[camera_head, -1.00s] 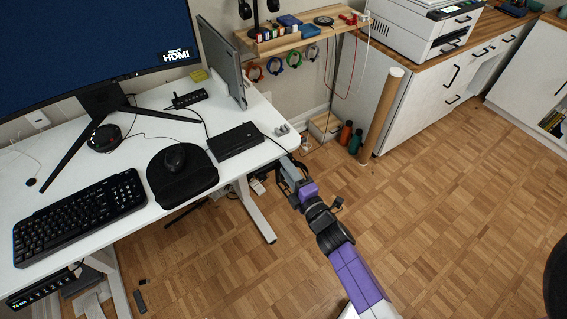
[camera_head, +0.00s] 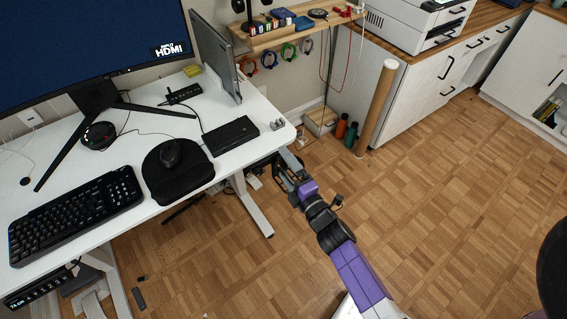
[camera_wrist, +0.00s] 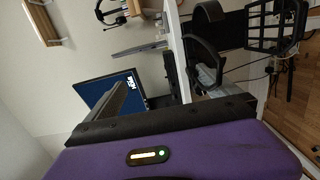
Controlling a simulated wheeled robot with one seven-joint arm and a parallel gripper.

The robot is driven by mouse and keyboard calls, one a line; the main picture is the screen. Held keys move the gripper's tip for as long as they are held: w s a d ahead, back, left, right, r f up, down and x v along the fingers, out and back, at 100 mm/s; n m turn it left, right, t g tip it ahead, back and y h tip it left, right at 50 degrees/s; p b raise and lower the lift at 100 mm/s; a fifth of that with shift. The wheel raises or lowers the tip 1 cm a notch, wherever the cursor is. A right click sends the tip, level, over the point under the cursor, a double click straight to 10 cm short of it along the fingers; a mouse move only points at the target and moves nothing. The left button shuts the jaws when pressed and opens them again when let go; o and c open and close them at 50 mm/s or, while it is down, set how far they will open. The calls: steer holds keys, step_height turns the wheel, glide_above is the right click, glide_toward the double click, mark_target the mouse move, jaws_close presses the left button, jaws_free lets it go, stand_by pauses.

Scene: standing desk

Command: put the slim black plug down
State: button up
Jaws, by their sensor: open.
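My gripper (camera_head: 287,174) is open, just beyond and below the right end of the white desk (camera_head: 262,112). Thin dark cables run behind the fingers in that view. I cannot pick out the slim black plug for certain; it may be hidden by my gripper or the desk edge. Pale plugs and a power strip (camera_head: 254,180) show under the desk, left of my gripper.
On the desk are a black box (camera_head: 230,135), a mouse (camera_head: 169,153), a keyboard (camera_head: 75,215) and a monitor (camera_head: 90,45). A cardboard tube (camera_head: 378,108), two bottles (camera_head: 346,132) and a small box (camera_head: 320,121) stand behind my gripper.

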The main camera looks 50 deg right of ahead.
steer(key=v, duration=0.6)
steer(key=shift+b, duration=0.35)
jaws_close()
steer(key=w+a+f+n+y, duration=0.1)
steer(key=w+a+n+y, duration=0.1)
steer(key=a, duration=0.6)
steer(key=w+a+f+n+t+y, duration=0.1)
steer(key=w+a+f+n+y, duration=0.1)
steer(key=a, duration=0.7)
steer(key=shift+w+y, duration=0.6)
steer(key=shift+y, duration=0.6)
